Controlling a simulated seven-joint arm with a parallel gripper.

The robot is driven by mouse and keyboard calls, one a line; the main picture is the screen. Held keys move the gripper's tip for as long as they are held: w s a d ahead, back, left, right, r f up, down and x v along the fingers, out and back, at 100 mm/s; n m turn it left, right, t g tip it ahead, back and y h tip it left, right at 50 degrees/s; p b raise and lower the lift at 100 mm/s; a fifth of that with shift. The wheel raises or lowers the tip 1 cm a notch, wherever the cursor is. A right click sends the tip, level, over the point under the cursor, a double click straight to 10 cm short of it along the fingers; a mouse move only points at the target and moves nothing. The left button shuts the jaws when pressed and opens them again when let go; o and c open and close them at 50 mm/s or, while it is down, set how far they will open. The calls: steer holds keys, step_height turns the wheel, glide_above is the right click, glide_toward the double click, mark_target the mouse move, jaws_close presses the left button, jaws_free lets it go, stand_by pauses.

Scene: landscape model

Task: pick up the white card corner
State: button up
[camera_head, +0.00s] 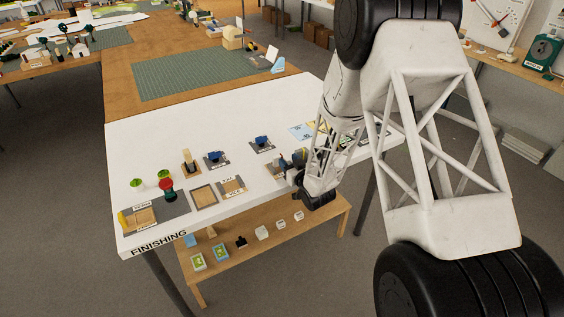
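Several small items sit in a row on the low wooden bench in front of the white table. Three of them are small and white: one (262,232) near the middle, one (281,224) right of it, and one (298,215) farther right. They are too small for me to tell which, if any, is the white card corner. My gripper (291,164) appears to be at the lower end of my white lattice arm, over the right part of the white table. Its fingers are too small and dark to read, and the arm hides part of the table behind it.
The white table (140,170), marked FINISHING, holds trays, blue pieces, green and red round-topped pieces and a wooden block. The low wooden bench (222,279) also bears green-topped boxes (221,250) and a black piece (241,242). A green cutting mat (190,75) lies behind.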

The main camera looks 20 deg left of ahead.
jaws_close()
steer(key=shift+r, duration=0.15)
steer(key=shift+r, duration=1.4)
steer(key=shift+s+r, duration=0.15)
steer(key=shift+r, duration=0.15)
steer(key=s+d, duration=0.3)
steer(key=s, duration=0.4)
steer(key=s+d+r, duration=0.1)
steer(key=s+d, duration=0.3)
steer(key=s, duration=0.3)
steer(key=shift+r, duration=0.15)
steer(key=shift+d, duration=0.1)
